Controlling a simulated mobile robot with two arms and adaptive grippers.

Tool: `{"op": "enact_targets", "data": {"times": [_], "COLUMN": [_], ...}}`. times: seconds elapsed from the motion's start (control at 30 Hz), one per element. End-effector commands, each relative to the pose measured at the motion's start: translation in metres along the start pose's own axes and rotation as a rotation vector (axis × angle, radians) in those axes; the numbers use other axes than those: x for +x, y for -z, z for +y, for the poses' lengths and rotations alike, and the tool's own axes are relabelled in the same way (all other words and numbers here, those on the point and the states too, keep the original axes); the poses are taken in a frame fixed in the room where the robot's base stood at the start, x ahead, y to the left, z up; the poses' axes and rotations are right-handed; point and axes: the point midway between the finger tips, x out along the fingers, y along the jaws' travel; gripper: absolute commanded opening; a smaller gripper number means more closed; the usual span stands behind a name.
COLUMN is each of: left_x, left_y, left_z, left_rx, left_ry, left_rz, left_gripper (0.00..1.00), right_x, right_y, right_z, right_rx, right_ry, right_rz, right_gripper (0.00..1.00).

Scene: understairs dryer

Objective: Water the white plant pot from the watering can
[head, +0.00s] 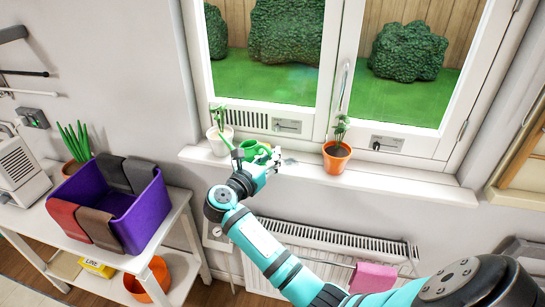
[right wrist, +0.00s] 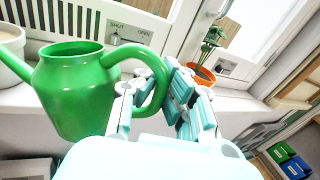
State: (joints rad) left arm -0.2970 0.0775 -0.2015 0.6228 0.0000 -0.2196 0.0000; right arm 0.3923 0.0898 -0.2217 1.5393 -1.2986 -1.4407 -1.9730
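The green watering can (head: 250,149) is by the window at the left part of the sill, and it fills the left of the right wrist view (right wrist: 72,92). My right gripper (head: 266,160) is at its handle; in the right wrist view the handle passes between the fingers (right wrist: 158,92), which look shut on it. The can's base overlaps the sill's front edge there, so it appears held clear of the sill. Its spout points left towards the white plant pot (head: 217,147), whose rim also shows in the right wrist view (right wrist: 10,42). My left gripper is not in view.
An orange pot (head: 336,162) with a plant stands on the sill (head: 400,184) to the right. Window handles and vents are behind. A radiator (head: 330,250) with a pink cloth is below. A purple bin (head: 140,215) stands on a white shelf table at left.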

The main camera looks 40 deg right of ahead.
Motion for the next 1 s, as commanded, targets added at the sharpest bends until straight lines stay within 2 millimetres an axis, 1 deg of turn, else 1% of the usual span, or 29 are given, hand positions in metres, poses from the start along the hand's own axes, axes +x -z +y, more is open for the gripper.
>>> {"op": "enact_targets", "data": {"times": [0.03,1.0], "left_x": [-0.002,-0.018], "left_y": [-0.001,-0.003], "left_z": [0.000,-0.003], "left_rx": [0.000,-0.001], "left_ry": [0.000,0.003], "left_rz": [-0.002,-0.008], "left_gripper": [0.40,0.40], "right_x": [0.000,-0.001], "right_y": [-0.004,-0.025], "right_z": [0.000,0.001], "right_rx": [-0.002,-0.094], "right_ry": [0.000,0.003], "right_rz": [-0.001,0.018], "right_gripper": [0.00,0.00]}}
